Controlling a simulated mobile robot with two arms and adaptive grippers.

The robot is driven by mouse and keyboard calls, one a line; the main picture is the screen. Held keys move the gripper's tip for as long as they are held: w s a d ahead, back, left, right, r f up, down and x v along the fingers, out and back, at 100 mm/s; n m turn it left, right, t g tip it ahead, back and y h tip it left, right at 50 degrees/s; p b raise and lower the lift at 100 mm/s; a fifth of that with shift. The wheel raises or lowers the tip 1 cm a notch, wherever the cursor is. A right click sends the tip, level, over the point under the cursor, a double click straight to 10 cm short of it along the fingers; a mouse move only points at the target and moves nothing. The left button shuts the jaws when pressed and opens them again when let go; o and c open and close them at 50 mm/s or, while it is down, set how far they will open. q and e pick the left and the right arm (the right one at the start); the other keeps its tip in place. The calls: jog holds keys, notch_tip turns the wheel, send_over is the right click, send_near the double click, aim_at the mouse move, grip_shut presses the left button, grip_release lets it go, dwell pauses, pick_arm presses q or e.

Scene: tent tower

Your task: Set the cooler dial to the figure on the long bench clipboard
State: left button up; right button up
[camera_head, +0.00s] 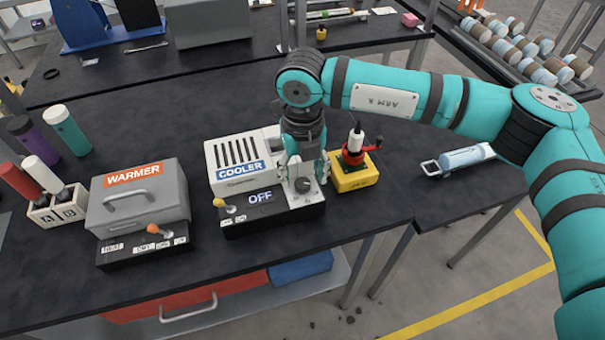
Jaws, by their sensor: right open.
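The cooler (228,160) is a white slatted box with a blue COOLER label, standing on a black base at the middle of the bench. Its display (261,197) reads OFF, and an orange-tipped lever (220,204) is left of the display. The grey dial (303,185) is at the base's right end. My right gripper (303,175) points down over the dial, open, with its fingers at or around it; I cannot tell whether they touch. The gripper partly hides the dial and the cooler's right side. My left gripper is not in view. I cannot make out a clipboard.
A grey warmer (138,198) with a lever stands left of the cooler. A yellow box with a red and black device (354,172) stands close on the right. Bottles (66,130) stand at the left. Bare bench top (420,130) lies to the right.

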aim_at(302, 182)
jog(key=shift+f, duration=1.25)
grip_shut()
jog(key=shift+f+m+b, duration=0.2)
jog(key=shift+m+b, duration=0.4)
jog(key=shift+b, duration=0.25)
jog(key=m+b, duration=0.6)
jog(key=shift+w, duration=0.1)
jog(key=shift+r+m+b, duration=0.2)
jog(key=shift+m+b, duration=1.8)
jog(key=shift+m, duration=0.3)
